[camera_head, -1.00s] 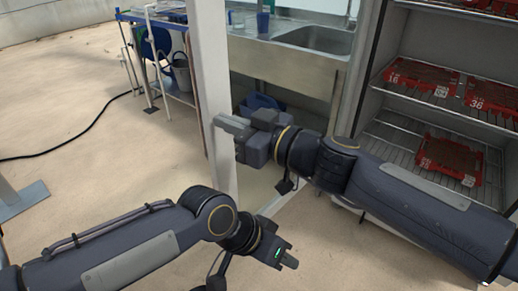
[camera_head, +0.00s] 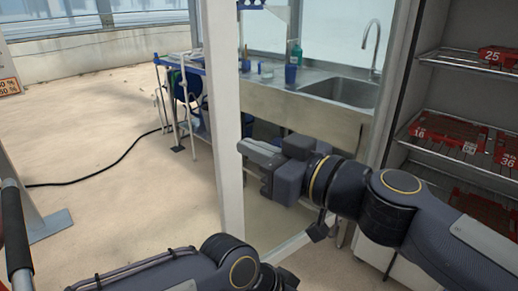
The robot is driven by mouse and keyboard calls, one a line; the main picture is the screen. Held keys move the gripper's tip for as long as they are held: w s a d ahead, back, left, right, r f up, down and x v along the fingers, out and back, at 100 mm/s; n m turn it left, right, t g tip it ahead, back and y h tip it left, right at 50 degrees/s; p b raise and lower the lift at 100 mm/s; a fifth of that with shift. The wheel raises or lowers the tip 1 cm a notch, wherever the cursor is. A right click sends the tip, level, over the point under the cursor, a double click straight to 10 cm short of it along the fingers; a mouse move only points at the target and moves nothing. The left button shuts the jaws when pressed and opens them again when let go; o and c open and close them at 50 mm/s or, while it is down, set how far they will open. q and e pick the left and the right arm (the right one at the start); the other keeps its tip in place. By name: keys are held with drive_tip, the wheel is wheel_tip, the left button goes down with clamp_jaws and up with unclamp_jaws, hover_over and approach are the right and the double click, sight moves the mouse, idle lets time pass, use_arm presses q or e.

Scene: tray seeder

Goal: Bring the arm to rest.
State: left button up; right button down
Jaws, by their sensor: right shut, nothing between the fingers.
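My right gripper (camera_head: 258,156) is shut and empty. Its arm comes in from the right and its fingers point left, in front of the white upright post (camera_head: 222,120). I cannot tell whether the fingers touch the post. My left arm (camera_head: 190,272) comes in along the bottom of the picture. Its gripper is cut off or hidden at the bottom edge, so its fingers do not show.
At right an open cabinet (camera_head: 396,92) has wire shelves holding red trays (camera_head: 440,128). Behind the post stand a steel sink (camera_head: 345,90) and a blue-edged table (camera_head: 172,62). A black cable (camera_head: 110,163) lies on the otherwise open floor at left.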

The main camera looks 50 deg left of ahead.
drive_tip(key=s+d+r+b, duration=0.1)
drive_tip(key=s+d+r, duration=0.3)
drive_tip(key=d, duration=0.3)
drive_tip(key=shift+s+d, duration=0.25)
drive_tip(key=shift+s, duration=0.45)
drive_tip(key=shift+r, duration=0.1)
drive_tip(key=w+d+f+m+t+h, duration=0.5)
drive_tip(key=d+f, duration=0.3)
drive_tip(key=d, duration=0.4)
drive_tip(key=w+d+f+m+t+h, duration=0.25)
drive_tip(key=w+d+f+m, duration=0.25)
drive_tip(key=w+d+f, duration=0.6)
drive_tip(key=s+d+f+m+t+h, duration=0.1)
drive_tip(key=s+d+f+m+h, duration=0.1)
drive_tip(key=s+d+f+m, duration=0.45)
drive_tip(key=s+d+f+m+h, duration=0.1)
drive_tip(key=d+f+h, duration=0.15)
drive_tip(key=d, duration=0.65)
drive_tip(key=s+d+f+m+t+h, duration=0.1)
drive_tip(key=s+d+f+m+h, duration=0.15)
drive_tip(key=d+f+m, duration=0.4)
wheel_tip(320, 180, up, 24)
drive_tip(key=s+d+n+p, duration=0.1)
drive_tip(key=n+p, duration=0.1)
drive_tip(key=p, duration=2.1)
drive_tip(key=shift+s+d+r+y, duration=0.15)
drive_tip(key=shift+d+r+y, duration=0.1)
drive_tip(key=shift+d+y, duration=0.15)
